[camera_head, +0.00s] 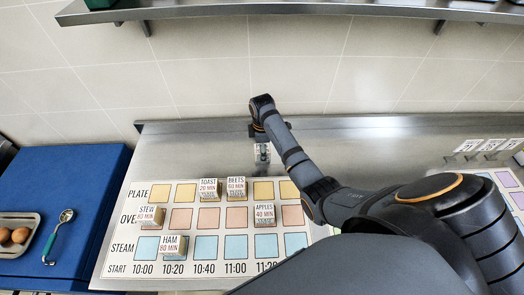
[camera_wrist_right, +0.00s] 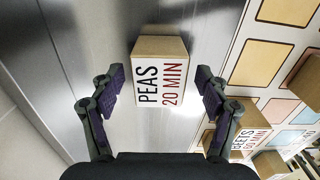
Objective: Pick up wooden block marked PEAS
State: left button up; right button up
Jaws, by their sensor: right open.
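The wooden block marked PEAS 20 MIN (camera_wrist_right: 160,82) sits on the bare steel counter in the right wrist view, its white label facing the camera. My right gripper (camera_wrist_right: 160,90) is open, with one finger to each side of the block and gaps between the pads and the block. In the head view my right gripper (camera_head: 262,140) is over the steel strip behind the board, and it and the arm largely hide the block there. My left gripper is not in view.
The PLATE, OVEN and STEAM board (camera_head: 118,240) lies in front, with blocks TOAST (camera_head: 209,189), BEETS (camera_head: 237,188), STEW (camera_head: 150,216), APPLES (camera_head: 264,214) and HAM (camera_head: 172,245). A blue surface (camera_head: 75,175) holds a tray and ladle at left. A shelf (camera_head: 300,10) hangs above.

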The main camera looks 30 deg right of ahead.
jog(key=shift+w+f, duration=0.1)
jog(key=shift+f, duration=1)
jog(key=c, duration=0.8)
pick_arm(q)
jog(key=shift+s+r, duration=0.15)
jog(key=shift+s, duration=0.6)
pick_arm(e)
jog(key=c, duration=0.5)
jog(key=shift+r, duration=0.1)
